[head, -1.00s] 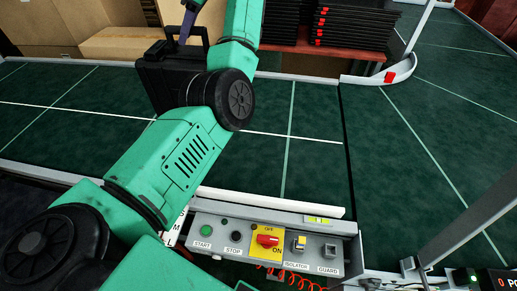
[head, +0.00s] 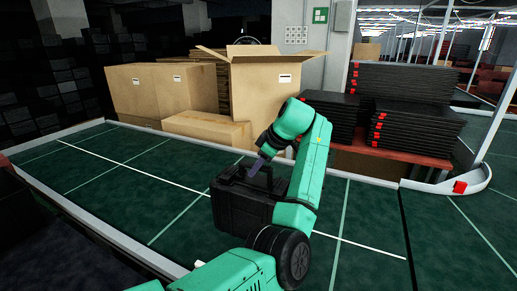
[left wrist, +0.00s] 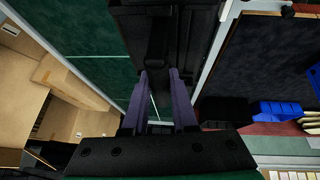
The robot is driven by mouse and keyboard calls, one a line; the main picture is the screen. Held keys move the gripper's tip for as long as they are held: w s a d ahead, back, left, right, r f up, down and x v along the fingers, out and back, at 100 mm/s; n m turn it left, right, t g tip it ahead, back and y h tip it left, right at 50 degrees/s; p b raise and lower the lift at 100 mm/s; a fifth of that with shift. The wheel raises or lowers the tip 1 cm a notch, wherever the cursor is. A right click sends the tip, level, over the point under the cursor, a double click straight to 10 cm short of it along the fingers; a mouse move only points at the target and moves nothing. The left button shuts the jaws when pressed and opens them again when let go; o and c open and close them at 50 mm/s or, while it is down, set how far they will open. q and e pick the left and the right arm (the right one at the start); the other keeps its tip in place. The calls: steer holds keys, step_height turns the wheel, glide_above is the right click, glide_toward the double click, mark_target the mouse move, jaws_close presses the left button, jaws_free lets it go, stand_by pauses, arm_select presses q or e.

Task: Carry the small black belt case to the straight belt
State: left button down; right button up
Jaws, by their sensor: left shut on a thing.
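The small black belt case (head: 236,207) hangs upright from its top handle, over the green belt (head: 110,180). Whether its bottom touches the belt is not clear. My left gripper (head: 257,167) has its purple fingers at the handle, shut on it. The left wrist view shows the case (left wrist: 150,15) at the top, with the handle between the gripper fingers (left wrist: 159,82). My left arm covers part of the case's right side. A second green belt section (head: 455,235) lies to the right, past a dark seam; I cannot tell which one is called straight. My right gripper is not in view.
Cardboard boxes (head: 160,88) and an open box (head: 265,85) stand behind the belt. Stacked black trays (head: 405,110) sit on a red table at the back right. A curved grey guard rail (head: 465,185) edges the right section. The left belt is clear.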

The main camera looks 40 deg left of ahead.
arm_select(q)
step_height(320, 180, down, 10)
steer(key=shift+p, duration=1)
steer(key=c, duration=0.7)
jaws_free()
steer(key=shift+s+d+f, duration=0.1)
step_height(320, 180, up, 10)
steer(key=b, duration=0.4)
glide_above(274, 192)
steer(key=shift+f, duration=0.1)
steer(key=shift+r, duration=0.25)
steer(key=shift+f, duration=0.1)
